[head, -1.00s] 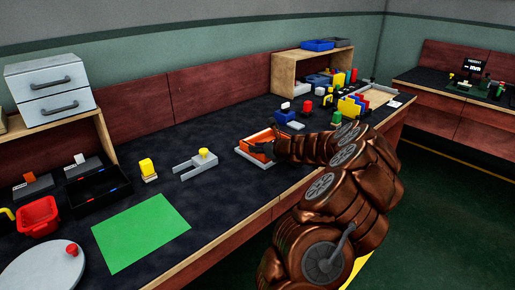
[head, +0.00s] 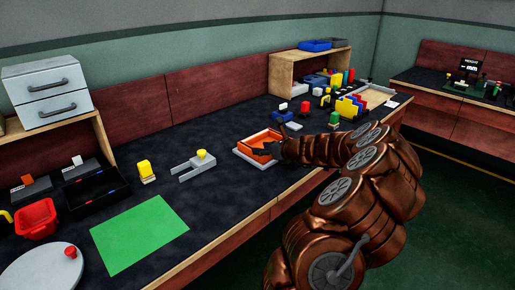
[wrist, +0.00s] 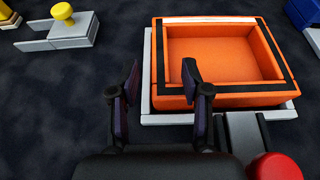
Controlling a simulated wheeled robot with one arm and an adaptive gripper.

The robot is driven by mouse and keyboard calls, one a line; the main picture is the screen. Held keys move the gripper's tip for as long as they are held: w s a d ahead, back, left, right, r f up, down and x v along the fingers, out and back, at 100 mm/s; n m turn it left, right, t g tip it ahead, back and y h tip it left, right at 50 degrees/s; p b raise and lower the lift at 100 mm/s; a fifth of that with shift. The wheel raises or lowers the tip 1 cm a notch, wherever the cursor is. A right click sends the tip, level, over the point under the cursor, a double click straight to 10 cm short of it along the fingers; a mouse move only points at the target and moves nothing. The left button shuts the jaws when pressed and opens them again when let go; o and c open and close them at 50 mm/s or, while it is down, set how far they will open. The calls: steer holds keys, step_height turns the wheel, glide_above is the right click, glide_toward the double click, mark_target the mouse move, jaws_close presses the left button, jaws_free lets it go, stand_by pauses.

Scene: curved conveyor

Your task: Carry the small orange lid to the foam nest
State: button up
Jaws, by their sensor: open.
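An open-topped orange box shape (wrist: 220,58) with a black strip along parts of its rim sits on a light grey tray (wrist: 220,118). In the head view the orange shape (head: 259,142) lies near the table's front edge. I cannot tell whether it is the small lid, and I cannot pick out the foam nest for certain. My gripper (wrist: 160,68) is open, with nothing held between its fingers. Its right fingertip overlaps the orange near side and its left fingertip is over dark table; contact cannot be told. In the head view my gripper (head: 284,149) is partly hidden by my arm.
A grey forked fixture with a yellow knob (head: 202,154) stands left of the orange shape. A green mat (head: 140,233) lies further left. A red round-topped part on a grey piece (wrist: 274,167) is close at my gripper's right.

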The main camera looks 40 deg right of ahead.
steer(key=v, duration=0.7)
steer(key=shift+s+p, duration=0.25)
steer(key=shift+p, duration=0.05)
